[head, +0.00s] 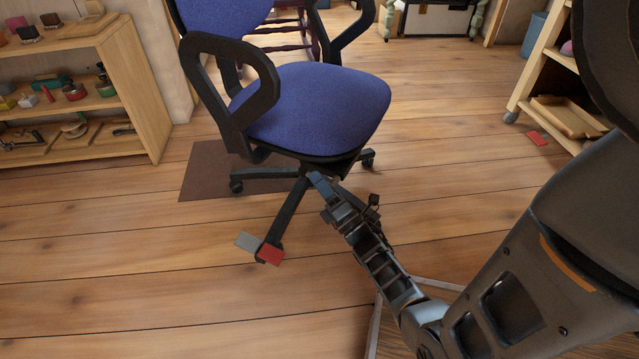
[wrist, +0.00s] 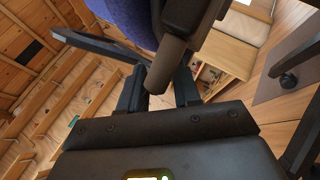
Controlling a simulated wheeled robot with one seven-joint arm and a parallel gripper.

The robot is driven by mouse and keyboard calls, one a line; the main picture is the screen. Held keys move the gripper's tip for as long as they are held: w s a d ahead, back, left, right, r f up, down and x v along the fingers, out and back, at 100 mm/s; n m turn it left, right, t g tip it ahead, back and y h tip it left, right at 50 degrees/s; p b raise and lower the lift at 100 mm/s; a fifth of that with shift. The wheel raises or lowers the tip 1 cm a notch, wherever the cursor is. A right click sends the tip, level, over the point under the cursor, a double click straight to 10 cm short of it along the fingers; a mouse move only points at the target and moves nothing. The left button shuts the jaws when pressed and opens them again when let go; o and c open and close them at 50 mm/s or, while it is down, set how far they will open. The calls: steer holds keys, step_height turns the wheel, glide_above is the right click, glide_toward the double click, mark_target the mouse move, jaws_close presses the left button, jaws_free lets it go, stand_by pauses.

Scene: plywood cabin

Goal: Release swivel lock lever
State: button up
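The blue office chair (head: 310,105) stands ahead of me on its black wheeled base. My gripper (head: 318,180) reaches in low under the front of the seat, near the central column. In the wrist view, my gripper (wrist: 158,92) is open, with one finger on each side. A thick dark bar (wrist: 166,62) under the seat (wrist: 122,17) comes down with its rounded end between the fingers. I cannot tell whether this bar is the swivel lock lever. A grey pad (head: 246,241) and a red pad (head: 270,255) sit at the end of the nearest chair leg.
A brown mat (head: 210,170) lies under the chair's left side. A wooden shelf (head: 150,110) with small items stands at the left. A wheeled wooden rack (head: 537,80) stands at the right, with a red piece (head: 537,138) on the floor nearby. The front-left floor is clear.

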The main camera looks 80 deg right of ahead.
steer(key=shift+o, duration=0.6)
steer(key=v, duration=0.7)
steer(key=shift+s+a+f, duration=0.15)
steer(key=shift+s+a, duration=0.1)
steer(key=shift+s, duration=0.05)
